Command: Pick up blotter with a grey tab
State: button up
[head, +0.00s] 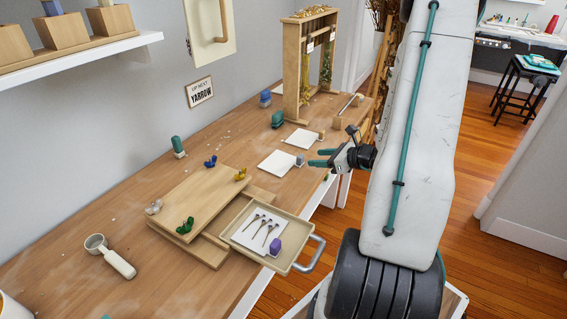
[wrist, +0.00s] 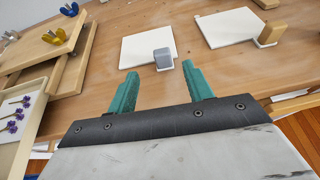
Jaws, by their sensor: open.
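The blotter with a grey tab (head: 277,163) is a white square lying flat on the wooden bench, its grey tab (head: 300,160) on its right edge. In the wrist view this blotter (wrist: 146,46) lies ahead of my gripper, with the grey tab (wrist: 163,58) on its near edge. My gripper (head: 315,158) is open and empty, just right of the tab. In the wrist view the tab appears just beyond the gap between the teal fingertips (wrist: 160,72). The fingers look apart from it; their exact height is hard to tell.
A second blotter with a tan wooden tab (head: 301,139) lies just beyond. A tray (head: 231,235) holds a blotter with a purple tab and several small flowers. A stepped wooden stand (head: 195,205) carries coloured clips. A wooden rack (head: 290,70) stands farther back.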

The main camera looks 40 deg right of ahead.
aim_at(303, 158)
jog(key=x, duration=0.7)
jog(key=shift+w+f, duration=0.15)
jog(key=shift+w, duration=0.1)
jog(key=c, duration=1.1)
